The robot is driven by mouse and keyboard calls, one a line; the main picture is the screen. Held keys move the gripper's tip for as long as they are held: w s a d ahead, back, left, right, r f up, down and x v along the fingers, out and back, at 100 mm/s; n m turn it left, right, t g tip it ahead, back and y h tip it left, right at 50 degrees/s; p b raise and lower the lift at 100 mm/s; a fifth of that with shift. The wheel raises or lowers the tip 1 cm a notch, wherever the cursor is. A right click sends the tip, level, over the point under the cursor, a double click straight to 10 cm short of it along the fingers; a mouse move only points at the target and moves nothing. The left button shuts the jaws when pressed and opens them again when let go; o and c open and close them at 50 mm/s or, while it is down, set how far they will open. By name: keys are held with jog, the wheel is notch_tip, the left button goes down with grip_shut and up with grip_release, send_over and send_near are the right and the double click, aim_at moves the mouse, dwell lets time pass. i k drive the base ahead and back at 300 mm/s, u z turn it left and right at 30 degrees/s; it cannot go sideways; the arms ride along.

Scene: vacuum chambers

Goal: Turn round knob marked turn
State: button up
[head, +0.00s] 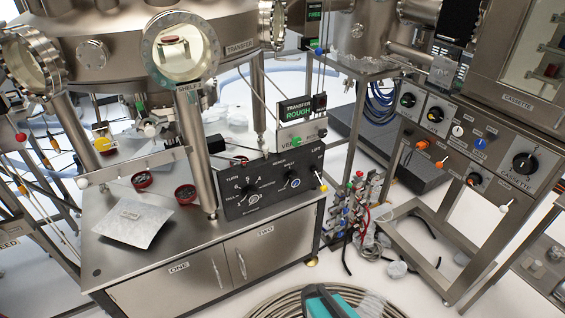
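A dark control panel (268,205) stands on the front right of a steel cabinet top. Its upper left carries the word TURN, and LIFT is at its upper right. A round dark knob (250,190) with a pale mark sits below and right of the word TURN, with small markings around it. A second round knob (293,183) with a blue and white mark sits to its right. The knob's exact pointer setting is too small to read. My gripper is not in view, and nothing is seen touching either knob.
A white-tipped horizontal rod (130,172) and a steel column (198,155) stand left of the panel.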

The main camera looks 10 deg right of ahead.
aim_at(250, 192)
jog(key=u, duration=0.05)
jog(key=i, duration=0.9)
jog(key=z, duration=0.05)
